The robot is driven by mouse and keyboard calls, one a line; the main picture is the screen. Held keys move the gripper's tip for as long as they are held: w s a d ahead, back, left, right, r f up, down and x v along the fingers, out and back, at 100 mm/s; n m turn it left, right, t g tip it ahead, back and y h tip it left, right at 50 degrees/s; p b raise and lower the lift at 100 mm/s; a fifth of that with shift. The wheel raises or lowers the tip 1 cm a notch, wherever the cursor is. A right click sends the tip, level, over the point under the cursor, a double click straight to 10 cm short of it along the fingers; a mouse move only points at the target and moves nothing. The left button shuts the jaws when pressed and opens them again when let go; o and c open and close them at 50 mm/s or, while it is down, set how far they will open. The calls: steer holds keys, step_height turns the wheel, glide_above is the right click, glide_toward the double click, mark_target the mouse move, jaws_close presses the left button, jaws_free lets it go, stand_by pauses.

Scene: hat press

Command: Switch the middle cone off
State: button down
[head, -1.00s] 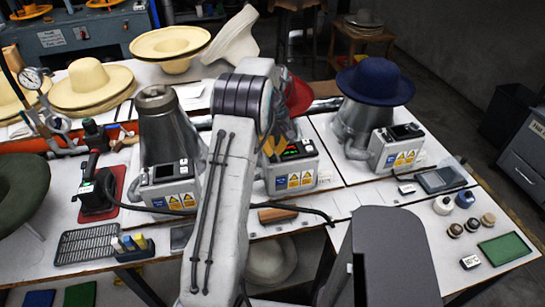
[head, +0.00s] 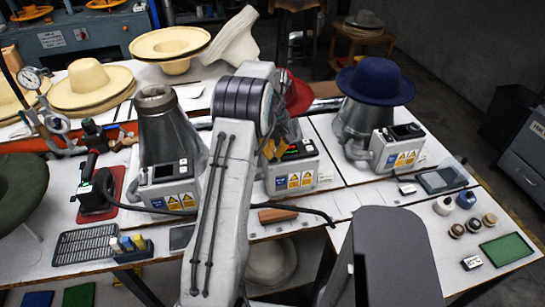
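Three metal cones with control boxes stand in a row on the white workbench. The middle cone is mostly hidden behind my arm; its control box (head: 293,174) shows, with a lit green display, partly covered at its top left. A red hat (head: 297,93) shows behind my arm, above that box. The left cone (head: 163,128) is bare, and the right cone (head: 354,122) wears a navy hat (head: 376,80). My gripper (head: 274,150) is over the upper left of the middle control box, mostly hidden by my arm. I cannot tell its opening or whether it touches the box.
A black iron (head: 95,190) stands on a red pad at left. A brown wooden block (head: 277,215) and a black cable lie in front of the middle box. Small jars (head: 456,229) and a green pad (head: 506,250) lie at right. Straw hats (head: 92,84) stand behind.

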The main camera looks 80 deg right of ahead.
mark_target(273, 158)
steer(key=shift+a+f+b, duration=0.1)
steer(key=shift+f+b, duration=0.5)
steer(key=shift+f, duration=0.35)
stand_by(0.6)
steer(key=shift+r+p, duration=2.85)
steer(key=shift+r, duration=0.7)
